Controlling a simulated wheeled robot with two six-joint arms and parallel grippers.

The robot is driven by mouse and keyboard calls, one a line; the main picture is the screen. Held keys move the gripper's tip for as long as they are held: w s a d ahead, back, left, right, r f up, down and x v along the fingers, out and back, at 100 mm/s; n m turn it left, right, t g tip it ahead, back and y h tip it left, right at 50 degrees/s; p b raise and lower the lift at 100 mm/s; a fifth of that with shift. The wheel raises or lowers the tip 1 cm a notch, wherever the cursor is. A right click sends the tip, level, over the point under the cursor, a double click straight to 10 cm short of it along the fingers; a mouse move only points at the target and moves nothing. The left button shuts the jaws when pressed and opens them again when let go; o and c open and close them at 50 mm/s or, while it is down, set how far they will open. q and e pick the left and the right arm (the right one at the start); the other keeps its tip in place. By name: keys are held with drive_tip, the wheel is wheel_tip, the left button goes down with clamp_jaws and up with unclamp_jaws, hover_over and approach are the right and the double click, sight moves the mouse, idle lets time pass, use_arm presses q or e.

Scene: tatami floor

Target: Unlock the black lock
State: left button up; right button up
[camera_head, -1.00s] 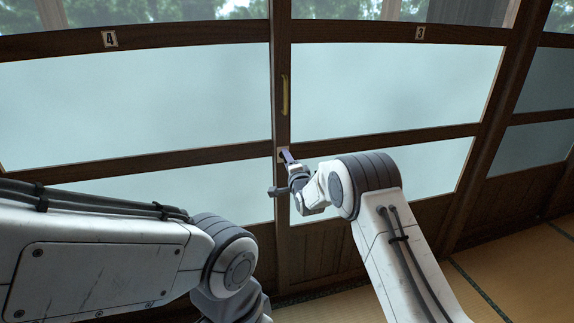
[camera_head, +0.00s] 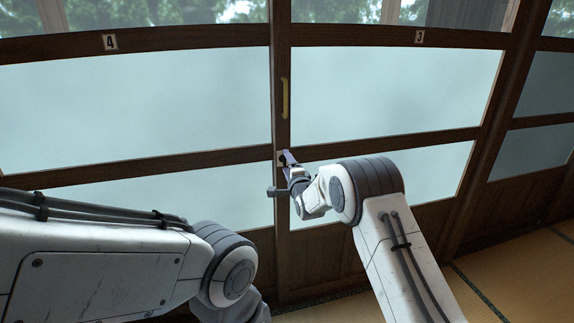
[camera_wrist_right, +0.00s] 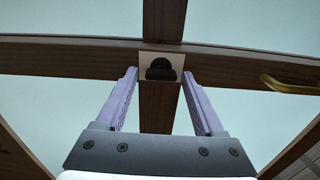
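The black lock (camera_wrist_right: 161,69) sits on a pale plate (camera_wrist_right: 147,57) where the door's upright post meets the crossbar in the right wrist view. In the head view it is small, on the post just beyond my right gripper (camera_head: 287,160), and partly hidden by it. My right gripper is open, with its two purple fingers (camera_wrist_right: 160,98) apart and nothing between them. The lock appears between and beyond the fingertips; I cannot tell whether they touch it. My left arm shows at the lower left of the head view, but its gripper is out of view.
A yellow handle (camera_head: 285,98) is on the post above the lock; it also shows in the right wrist view (camera_wrist_right: 291,85). Sliding doors with frosted panes (camera_head: 400,90) carry the number plates 4 (camera_head: 110,42) and 3 (camera_head: 419,36). Tatami floor (camera_head: 515,275) lies at lower right.

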idle(0.3)
drive_tip(key=v, duration=1)
drive_tip(key=shift+s, duration=0.25)
